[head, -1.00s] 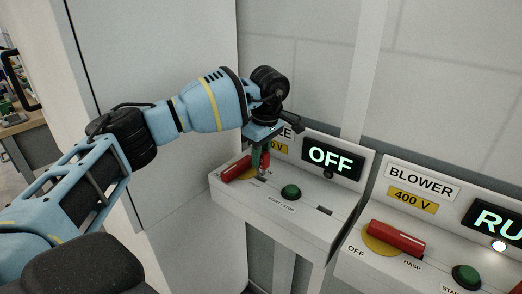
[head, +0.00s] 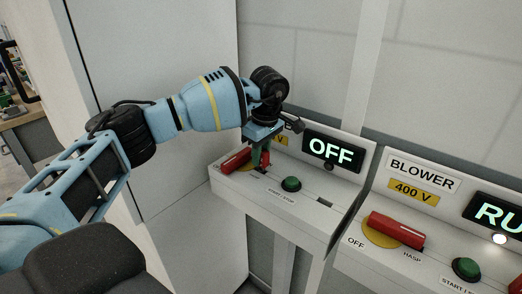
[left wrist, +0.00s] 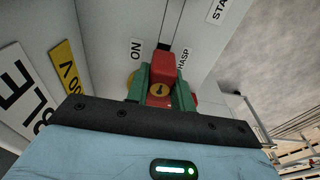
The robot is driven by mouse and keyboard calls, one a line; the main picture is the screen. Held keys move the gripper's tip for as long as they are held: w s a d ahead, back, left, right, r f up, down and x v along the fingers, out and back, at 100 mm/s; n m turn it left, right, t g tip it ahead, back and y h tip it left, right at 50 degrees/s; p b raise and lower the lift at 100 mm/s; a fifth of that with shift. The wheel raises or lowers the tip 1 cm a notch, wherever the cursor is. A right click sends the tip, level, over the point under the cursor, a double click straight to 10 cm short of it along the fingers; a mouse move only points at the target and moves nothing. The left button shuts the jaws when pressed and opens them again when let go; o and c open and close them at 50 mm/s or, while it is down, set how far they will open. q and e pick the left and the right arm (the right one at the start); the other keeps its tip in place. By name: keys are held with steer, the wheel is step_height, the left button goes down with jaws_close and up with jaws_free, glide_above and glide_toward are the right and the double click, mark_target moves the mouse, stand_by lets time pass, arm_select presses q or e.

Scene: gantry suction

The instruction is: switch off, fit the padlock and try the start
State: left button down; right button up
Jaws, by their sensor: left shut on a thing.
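My left gripper (head: 261,158) is shut on a red padlock (head: 265,161), low over the left console's front panel, just right of the red switch handle (head: 235,160). In the left wrist view, the green fingers (left wrist: 160,88) pinch the padlock (left wrist: 160,66), whose brass keyhole faces the camera, close to the HASP label. The padlock's shackle is hidden, so I cannot tell whether it is through the hasp. The left display (head: 333,149) reads OFF, with its lamp dark. The green start button (head: 291,184) stands right of the gripper, untouched. My right gripper is not in view.
The BLOWER console at right has its own red handle (head: 396,230), green button (head: 466,268), lit lamp (head: 499,239) and a display (head: 499,214) showing RU, cut off by the frame. A pale cabinet wall (head: 185,130) stands left. The space above the green button is free.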

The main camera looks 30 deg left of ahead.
arm_select(q)
steer(key=shift+f, duration=0.9)
steer(key=c, duration=1.1)
jaws_free()
steer(key=r, duration=0.5)
steer(key=d+r, duration=0.1)
steer(key=r, duration=0.1)
steer(key=shift+r+b, duration=0.3)
steer(key=shift+r, duration=0.1)
